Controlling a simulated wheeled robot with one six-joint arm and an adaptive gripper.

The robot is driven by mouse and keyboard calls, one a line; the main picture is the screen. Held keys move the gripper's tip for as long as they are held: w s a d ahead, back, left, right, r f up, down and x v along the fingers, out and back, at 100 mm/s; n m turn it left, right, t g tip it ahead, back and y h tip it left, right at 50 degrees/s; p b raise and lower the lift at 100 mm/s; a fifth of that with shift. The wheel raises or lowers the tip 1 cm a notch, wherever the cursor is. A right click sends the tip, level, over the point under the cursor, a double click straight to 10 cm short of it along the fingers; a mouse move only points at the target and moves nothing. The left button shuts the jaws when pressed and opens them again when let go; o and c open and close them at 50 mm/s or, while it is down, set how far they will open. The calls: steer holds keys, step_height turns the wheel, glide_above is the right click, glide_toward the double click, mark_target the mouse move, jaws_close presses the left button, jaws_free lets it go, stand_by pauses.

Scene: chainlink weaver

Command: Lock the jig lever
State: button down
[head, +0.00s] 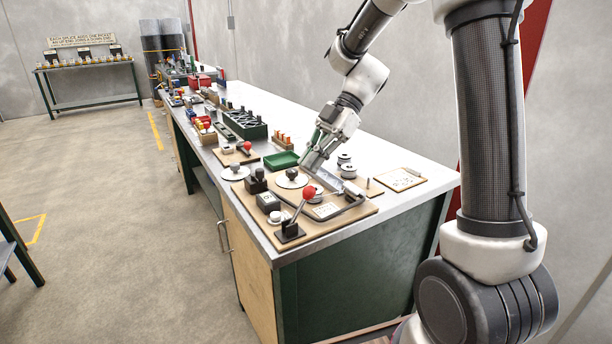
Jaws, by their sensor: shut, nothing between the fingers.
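A lever with a red knob (309,193) stands at the near edge of a tan jig board (262,222), on a dark base (290,233). Its dark arm slants up to the right from the base. My gripper (309,166) points down over the far part of the same board, behind the red knob and apart from it. Its fingers are shut and empty. Whether the fingertips touch anything there is too small to tell. A grey metal piece and a round part by the knob are partly hidden by the gripper and the lever.
On the board are a white disc with a dark knob (291,179) and dark blocks (257,182). A green tray (281,160), white-and-dark spools (347,170) and a flat tan card (399,179) lie around it. Farther along the bench (405,163) stand more racks and boxes.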

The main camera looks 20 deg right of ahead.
steer(key=d+r, duration=0.1)
steer(key=w+d+r, duration=0.1)
steer(key=d, duration=0.1)
steer(key=d+r, duration=0.1)
steer(key=shift+w+d, duration=0.25)
